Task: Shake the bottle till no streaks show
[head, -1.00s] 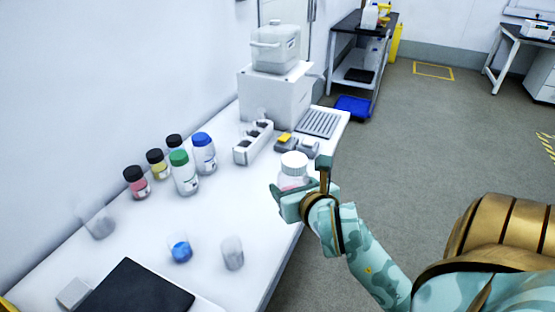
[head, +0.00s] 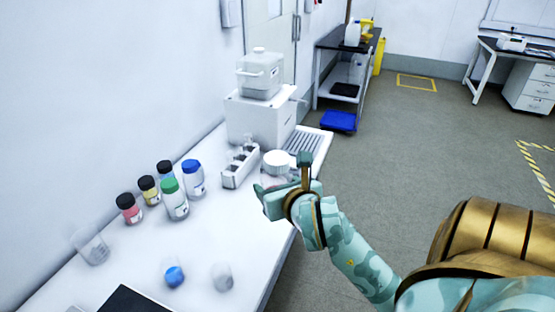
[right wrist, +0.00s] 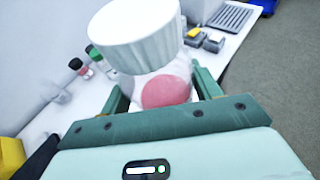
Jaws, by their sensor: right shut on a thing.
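A bottle with a white ribbed cap (head: 277,162) is held in my right gripper (head: 282,192) above the table's right edge. In the right wrist view the cap (right wrist: 135,35) is large and near, and the bottle's body (right wrist: 165,88) shows pinkish red inside a pale wall. The gripper's fingers (right wrist: 160,95) are on both sides of the body. The bottle looks a little tilted in the right wrist view. Whether streaks show in the liquid cannot be told. My left gripper is not in view.
Several capped bottles, among them a green-capped one (head: 175,200), stand on the white table (head: 225,245) at the left. Beakers, one with blue liquid (head: 175,277), stand in front. A white rack (head: 240,167) and a white box (head: 258,117) are behind the gripper.

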